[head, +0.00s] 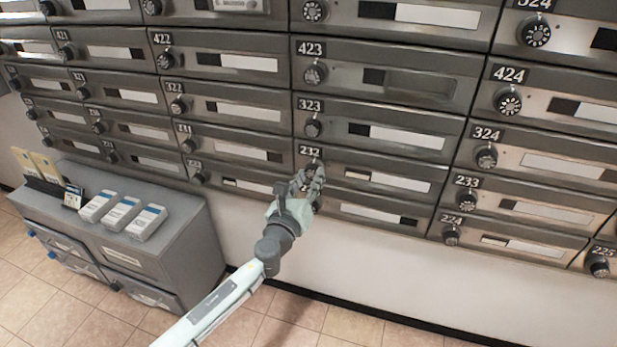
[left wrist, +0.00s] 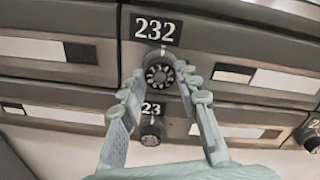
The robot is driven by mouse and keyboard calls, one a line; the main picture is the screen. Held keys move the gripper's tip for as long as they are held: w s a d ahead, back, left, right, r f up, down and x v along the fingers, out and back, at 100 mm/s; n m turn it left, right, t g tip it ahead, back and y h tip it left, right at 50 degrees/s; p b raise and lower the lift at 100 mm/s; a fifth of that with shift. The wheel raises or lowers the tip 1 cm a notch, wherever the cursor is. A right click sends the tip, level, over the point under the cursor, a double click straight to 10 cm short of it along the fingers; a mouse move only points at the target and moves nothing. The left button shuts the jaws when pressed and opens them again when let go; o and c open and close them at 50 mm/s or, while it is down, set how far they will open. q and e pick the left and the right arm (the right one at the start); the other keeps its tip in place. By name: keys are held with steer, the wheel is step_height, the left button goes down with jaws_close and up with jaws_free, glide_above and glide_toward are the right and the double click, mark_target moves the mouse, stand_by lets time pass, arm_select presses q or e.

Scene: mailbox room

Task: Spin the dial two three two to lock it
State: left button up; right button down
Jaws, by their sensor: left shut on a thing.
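The mailbox labelled 232 (head: 385,177) is in the lower rows of the metal mailbox wall, below 323. Its black dial (left wrist: 159,73) with white marks shows in the left wrist view, just under the 232 plate (left wrist: 156,28). My left gripper (left wrist: 158,80) has its two fingers on either side of this dial, shut on it. In the head view my left gripper (head: 307,180) covers most of the dial. My right gripper is in neither view.
Other dials sit close by: one just below (left wrist: 151,131) and 323's dial (head: 313,128) above. A grey cabinet (head: 150,235) with stacks of cards (head: 122,215) stands at the lower left. Tiled floor (head: 300,325) is clear along the wall.

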arm_select(q)
steer(key=shift+r+m, duration=0.1)
steer(key=shift+m, duration=0.7)
steer(key=o, duration=1.2)
steer(key=shift+c, duration=0.2)
steer(key=shift+s, duration=0.15)
steer(key=v, duration=1.1)
steer(key=shift+s, duration=0.3)
